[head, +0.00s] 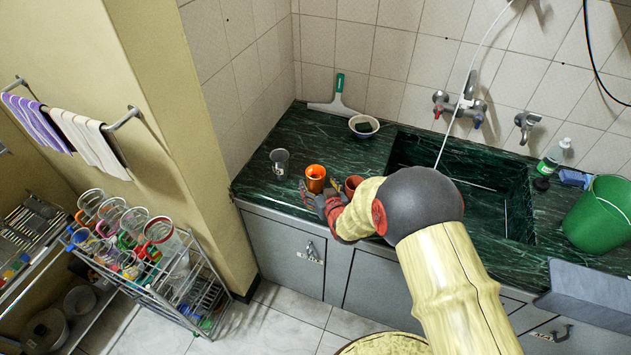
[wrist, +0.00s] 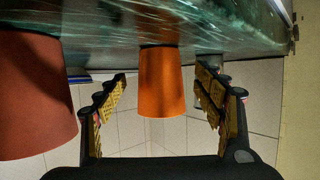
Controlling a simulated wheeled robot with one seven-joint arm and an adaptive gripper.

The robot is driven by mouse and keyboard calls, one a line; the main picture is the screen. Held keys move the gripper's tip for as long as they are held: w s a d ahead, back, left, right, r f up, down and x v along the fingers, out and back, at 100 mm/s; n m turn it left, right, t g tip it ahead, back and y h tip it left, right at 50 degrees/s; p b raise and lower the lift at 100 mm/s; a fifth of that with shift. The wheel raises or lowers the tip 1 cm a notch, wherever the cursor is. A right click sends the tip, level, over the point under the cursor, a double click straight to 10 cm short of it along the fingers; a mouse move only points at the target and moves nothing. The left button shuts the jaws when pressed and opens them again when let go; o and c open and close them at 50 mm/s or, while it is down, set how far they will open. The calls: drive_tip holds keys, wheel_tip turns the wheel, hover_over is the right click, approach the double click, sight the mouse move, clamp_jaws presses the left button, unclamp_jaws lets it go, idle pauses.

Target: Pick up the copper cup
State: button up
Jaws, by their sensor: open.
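An orange, copper-coloured cup (head: 316,178) stands on the dark green counter, between a grey cup (head: 279,162) and a reddish-brown cup (head: 353,186). My gripper (head: 320,196) is open and empty at the counter's front edge, just in front of the orange cup. In the wrist view, which is upside down, the orange cup (wrist: 160,85) lies centred between the spread fingers. The fingers show no contact with it. The reddish-brown cup (wrist: 35,100) is close outside the left finger. The grey cup (wrist: 209,66) is mostly hidden behind the right finger.
A bowl (head: 364,126) and a green-handled squeegee (head: 336,98) lie at the back wall. The sink (head: 470,185) is to the right, with a green bucket (head: 600,218) beyond. A rack of glasses (head: 140,245) stands at the left. The counter (head: 290,135) behind the cups is clear.

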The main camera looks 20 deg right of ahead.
drive_tip(key=shift+b+x, duration=0.3)
drive_tip(key=shift+x, duration=1.2)
drive_tip(key=shift+c, duration=1.4)
drive_tip(key=c, duration=1.1)
drive_tip(key=shift+r, duration=0.15)
drive_tip(key=shift+c, duration=0.5)
